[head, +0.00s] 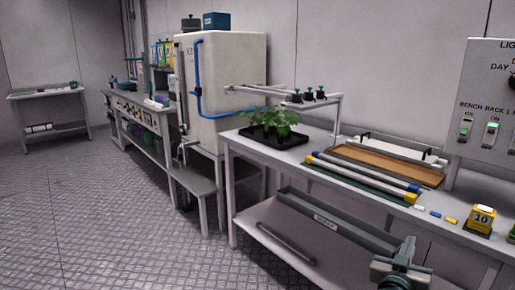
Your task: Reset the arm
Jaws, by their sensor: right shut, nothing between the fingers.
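My right gripper (407,245) shows at the bottom right, in front of the bench's lower shelf. It is shut and holds nothing. Only its end part is in view; the rest of the arm is out of frame. It is apart from the bench and from the things on it. My left gripper is not in view.
The bench (232,141) carries a black plant tray (262,140), a brown board (385,163), blue-and-yellow-ended tubes (365,177) and a yellow block (481,219). A control panel (490,100) stands at right. A white tank (235,85) is behind. Floor at left is clear.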

